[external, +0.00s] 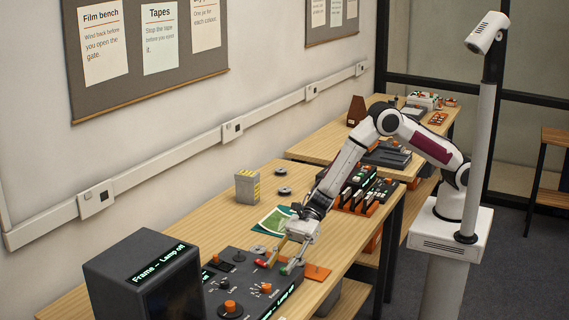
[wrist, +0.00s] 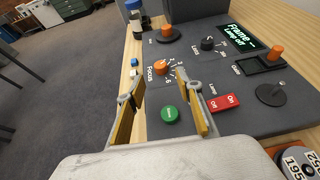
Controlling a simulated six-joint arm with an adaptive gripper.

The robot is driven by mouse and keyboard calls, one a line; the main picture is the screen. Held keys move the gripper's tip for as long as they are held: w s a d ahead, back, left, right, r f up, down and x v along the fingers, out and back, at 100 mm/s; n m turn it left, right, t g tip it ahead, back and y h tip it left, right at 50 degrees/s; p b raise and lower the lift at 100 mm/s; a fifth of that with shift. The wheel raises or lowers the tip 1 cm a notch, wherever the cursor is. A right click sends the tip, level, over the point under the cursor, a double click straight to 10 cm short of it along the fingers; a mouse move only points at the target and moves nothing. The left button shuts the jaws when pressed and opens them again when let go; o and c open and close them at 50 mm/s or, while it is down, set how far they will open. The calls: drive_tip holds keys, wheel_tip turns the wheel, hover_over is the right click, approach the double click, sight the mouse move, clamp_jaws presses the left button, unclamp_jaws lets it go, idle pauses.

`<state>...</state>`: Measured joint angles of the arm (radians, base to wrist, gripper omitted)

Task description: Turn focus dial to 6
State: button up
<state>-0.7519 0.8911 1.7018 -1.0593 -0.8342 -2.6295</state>
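The focus dial is an orange knob (wrist: 161,69) on the dark control panel (wrist: 240,75), beside the word Focus and small numbers. A 3 and a 6 seem legible; where its pointer stands is too small to tell. In the external view an orange knob (external: 266,288), which looks like this dial, sits near the panel's front. My gripper (wrist: 166,92) is open and empty, its two yellow-padded fingers spread on either side of a green button (wrist: 170,114). The dial lies just beyond the fingertips, apart from them. My gripper (external: 281,262) is low over the panel in the external view.
A red lamp switch (wrist: 225,103) lies just right of the right finger. A monitor (external: 145,275) reading "Frame – Lamp off" stands left of the panel.

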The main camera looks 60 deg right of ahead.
sight(267, 285)
drive_tip(key=shift+a, duration=0.1)
drive_tip(key=shift+x, duration=3.8)
clamp_jaws()
